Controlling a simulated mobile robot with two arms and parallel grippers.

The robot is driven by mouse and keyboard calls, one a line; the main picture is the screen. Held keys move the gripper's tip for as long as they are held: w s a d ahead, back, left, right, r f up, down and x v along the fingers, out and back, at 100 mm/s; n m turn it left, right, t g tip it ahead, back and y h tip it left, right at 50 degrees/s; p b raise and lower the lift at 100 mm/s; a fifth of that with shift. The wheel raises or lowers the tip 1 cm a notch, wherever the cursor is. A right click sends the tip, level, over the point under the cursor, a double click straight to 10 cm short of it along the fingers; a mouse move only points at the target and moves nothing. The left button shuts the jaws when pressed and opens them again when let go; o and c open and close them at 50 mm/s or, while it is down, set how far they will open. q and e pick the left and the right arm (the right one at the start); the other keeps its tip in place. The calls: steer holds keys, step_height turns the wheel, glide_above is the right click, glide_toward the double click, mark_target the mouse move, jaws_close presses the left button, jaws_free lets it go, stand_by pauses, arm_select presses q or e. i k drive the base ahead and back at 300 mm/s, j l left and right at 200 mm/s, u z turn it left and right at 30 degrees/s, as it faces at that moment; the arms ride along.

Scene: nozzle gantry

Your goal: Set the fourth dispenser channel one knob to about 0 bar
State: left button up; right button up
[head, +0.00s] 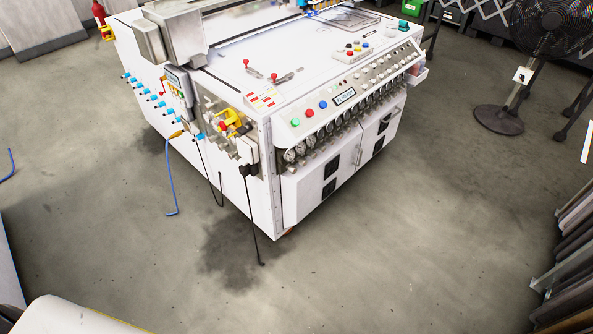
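The white machine (225,155) stands in the upper middle of the head view, seen from above at one corner. Its sloped front panel (345,108) carries green, red and blue buttons, a small display (345,97) and rows of small knobs (380,70). Below the panel runs a row of round gauges (310,140) with small fittings under them. These parts are too small to read, and I cannot tell which knob belongs to the fourth dispenser channel one or where it points. Neither of my grippers is in view.
A black standing fan (500,118) is at the right. Dark stacked panels (570,250) line the lower right edge. A blue hose (170,180) and black cables (251,220) hang from the machine's left side. The floor (400,240) before the machine is clear, with a dark stain.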

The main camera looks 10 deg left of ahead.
mark_target(293, 169)
steer(key=i+l+u, duration=0.15)
steer(key=u, duration=0.25)
steer(key=i+l+u, duration=0.15)
steer(key=u, duration=0.2)
steer(key=i+l+u, duration=0.15)
steer(key=l+u, duration=0.25)
steer(key=j, duration=0.1)
